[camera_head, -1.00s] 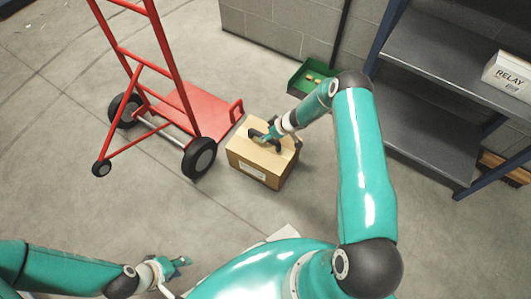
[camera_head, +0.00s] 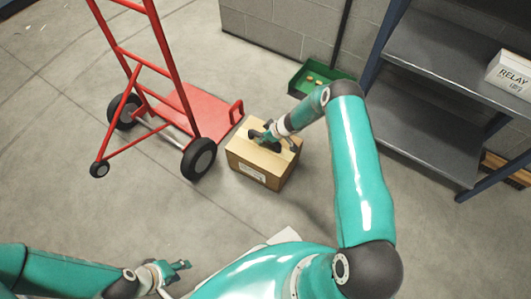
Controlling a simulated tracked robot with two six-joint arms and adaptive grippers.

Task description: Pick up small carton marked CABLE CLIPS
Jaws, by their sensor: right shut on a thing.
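A tan cardboard box (camera_head: 248,170) with a pale label on its front stands on the floor beside the red hand truck. My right gripper (camera_head: 270,142) points down at the box's top, its dark fingers shut on a small tan thing that they mostly hide. I take this for the small carton, but I cannot read CABLE CLIPS on it, and its outline blends with the box top. My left gripper (camera_head: 184,265) is low at the left, over the floor and away from the box; I cannot tell its opening.
The red hand truck (camera_head: 190,112) stands left of the box. A green bin (camera_head: 300,84) with small items is behind, by the block wall. Grey shelving (camera_head: 425,125) fills the right, with a white RELAY carton (camera_head: 510,74) on it. Floor in front of the box is open.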

